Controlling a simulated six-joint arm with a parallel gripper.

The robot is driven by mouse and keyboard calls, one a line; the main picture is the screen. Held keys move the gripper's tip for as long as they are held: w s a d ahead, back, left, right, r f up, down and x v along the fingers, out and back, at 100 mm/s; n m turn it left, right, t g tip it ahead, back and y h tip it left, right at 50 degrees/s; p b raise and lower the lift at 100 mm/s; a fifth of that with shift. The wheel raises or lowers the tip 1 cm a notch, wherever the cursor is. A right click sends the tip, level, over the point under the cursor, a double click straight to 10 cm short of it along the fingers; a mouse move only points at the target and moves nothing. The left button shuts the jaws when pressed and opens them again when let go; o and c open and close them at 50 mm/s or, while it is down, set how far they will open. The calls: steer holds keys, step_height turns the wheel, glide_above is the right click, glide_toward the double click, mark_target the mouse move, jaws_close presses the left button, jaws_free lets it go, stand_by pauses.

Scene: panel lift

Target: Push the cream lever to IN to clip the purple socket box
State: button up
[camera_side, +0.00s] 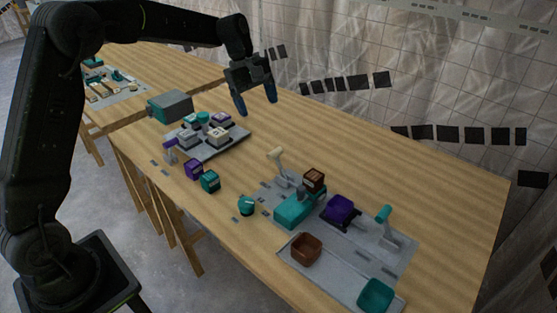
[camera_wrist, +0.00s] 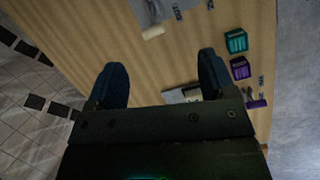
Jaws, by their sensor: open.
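The cream lever (camera_side: 276,154) stands on the grey panel at the near middle of the bench in the side view, its handle raised and tilted. In the wrist view, its cream handle (camera_wrist: 153,32) shows near the top. A purple box (camera_side: 341,209), apparently the socket box, sits on the same panel, right of the lever; its clip state is too small to tell. My gripper (camera_side: 257,103) is open and empty in the air, above and behind the lever. Its two blue fingers (camera_wrist: 162,65) are wide apart in the wrist view. The IN marking is not readable.
A teal block (camera_side: 293,210), brown box (camera_side: 314,180) and teal lever (camera_side: 383,214) stand on the panel (camera_side: 400,250). Small purple (camera_side: 194,169) and teal (camera_side: 210,181) cubes lie left. Bare wood lies behind the panel.

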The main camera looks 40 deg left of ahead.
mark_target(276, 152)
steer(key=w+a+f+n+h, duration=0.1)
steer(key=w+a+f+n, duration=0.2)
steer(key=w+f, duration=0.3)
steer(key=shift+g, duration=0.4)
steer(key=x, duration=1)
steer(key=s+x, duration=0.1)
steer(key=x, duration=0.4)
steer(key=shift+d, duration=0.1)
steer(key=shift+c, duration=0.3)
steer(key=shift+r, duration=0.1)
steer(key=c, duration=1.2)
